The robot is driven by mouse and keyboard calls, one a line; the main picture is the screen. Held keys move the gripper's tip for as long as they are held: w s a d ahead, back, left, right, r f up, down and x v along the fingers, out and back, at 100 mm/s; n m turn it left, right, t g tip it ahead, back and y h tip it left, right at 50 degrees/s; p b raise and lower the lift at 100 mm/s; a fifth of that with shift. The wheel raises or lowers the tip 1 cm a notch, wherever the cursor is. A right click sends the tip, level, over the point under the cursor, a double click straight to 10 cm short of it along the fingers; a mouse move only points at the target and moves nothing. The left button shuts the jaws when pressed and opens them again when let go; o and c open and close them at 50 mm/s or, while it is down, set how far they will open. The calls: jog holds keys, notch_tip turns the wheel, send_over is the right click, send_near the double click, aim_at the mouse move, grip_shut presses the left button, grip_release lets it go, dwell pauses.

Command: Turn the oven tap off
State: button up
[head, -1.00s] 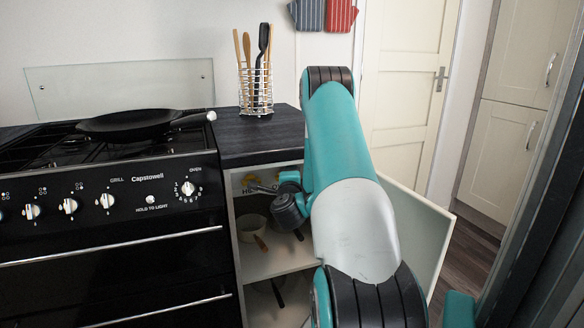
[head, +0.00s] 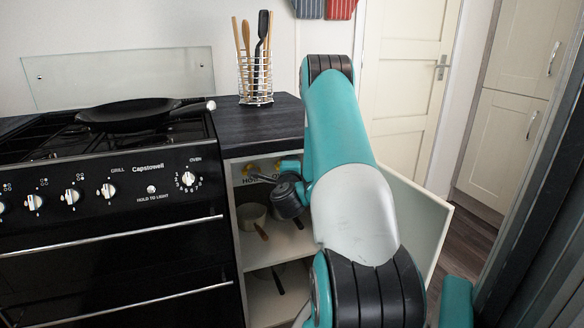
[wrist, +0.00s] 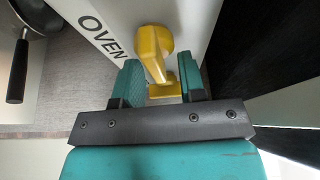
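The oven tap (wrist: 155,52) is yellow and sits on a white panel beside the printed word OVEN in the wrist view. Its lever points down the picture, between the fingers of my gripper (wrist: 161,82). The gripper is open, with one teal finger on each side of the lever. I cannot tell whether either finger touches it.
The cupboard door (head: 425,215) stands open at the right.

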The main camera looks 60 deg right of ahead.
jog(key=b+v, duration=0.3)
jog(key=v, duration=0.4)
jog(key=shift+a, duration=0.2)
